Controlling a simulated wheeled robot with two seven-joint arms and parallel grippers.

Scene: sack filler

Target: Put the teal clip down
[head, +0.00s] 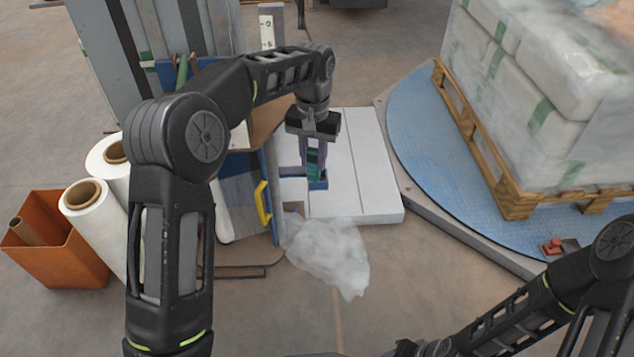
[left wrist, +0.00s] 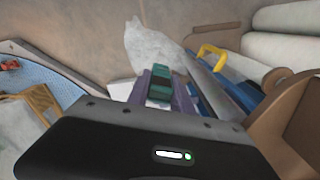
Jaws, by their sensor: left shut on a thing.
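The teal clip (head: 314,163) is between the purple fingers of my left gripper (head: 314,174). The gripper points down and is shut on the clip. In the left wrist view the clip (left wrist: 158,86) shows as a dark green block between the fingers. A small blue piece (head: 319,185) shows just below the fingertips, by the white slatted platform (head: 365,165). I cannot tell whether the clip touches it. My right arm runs along the lower right, and its gripper is outside the picture.
Crumpled clear film (head: 328,255) lies in front of the platform. A yellow handle (head: 263,204) on a blue frame is close left of the gripper. White rolls (head: 92,215) and an orange bin (head: 60,255) stand left. A wrapped pallet (head: 515,195) sits on the blue turntable (head: 430,145) at right.

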